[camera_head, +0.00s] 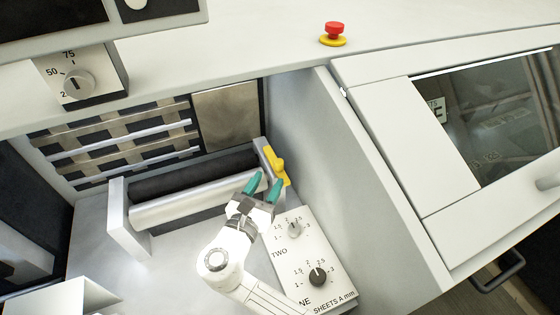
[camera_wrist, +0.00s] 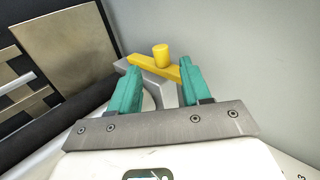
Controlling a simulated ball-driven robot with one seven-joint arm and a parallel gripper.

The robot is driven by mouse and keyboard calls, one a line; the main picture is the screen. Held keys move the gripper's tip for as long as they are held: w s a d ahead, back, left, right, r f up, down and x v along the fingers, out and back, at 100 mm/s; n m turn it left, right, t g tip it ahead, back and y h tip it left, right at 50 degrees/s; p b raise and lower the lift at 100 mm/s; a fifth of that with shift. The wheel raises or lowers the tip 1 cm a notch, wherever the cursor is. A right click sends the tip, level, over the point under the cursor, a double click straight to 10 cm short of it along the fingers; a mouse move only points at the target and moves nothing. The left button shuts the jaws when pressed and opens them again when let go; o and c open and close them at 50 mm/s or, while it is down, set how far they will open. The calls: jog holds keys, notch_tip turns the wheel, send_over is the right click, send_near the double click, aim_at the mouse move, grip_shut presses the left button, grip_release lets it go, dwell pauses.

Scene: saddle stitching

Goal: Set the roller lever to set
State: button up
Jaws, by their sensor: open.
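The yellow roller lever (camera_head: 276,166) sits at the right end of the roller unit, on a grey end bracket (camera_head: 262,150). In the wrist view the lever is a yellow bar (camera_wrist: 150,66) with an upright round knob (camera_wrist: 160,54). My gripper (camera_head: 262,183) has teal fingers and is open, just in front of and below the lever in the head view. In the wrist view the lever shows beyond and between the fingertips (camera_wrist: 160,72). The right fingertip overlaps the bar's right end, and I cannot tell whether they touch. No set mark is readable near the lever.
A dark roller (camera_head: 190,175) and a metal roller lie left of my gripper. A panel (camera_head: 315,260) with two knobs is at the lower right. A grey side wall (camera_head: 320,150) stands close to the lever's right. A red emergency button (camera_head: 334,29) is above, on the cover.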

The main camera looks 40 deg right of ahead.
aim_at(277, 166)
jog(key=x, duration=0.8)
jog(key=shift+a, duration=0.1)
grip_shut()
dwell(0.4)
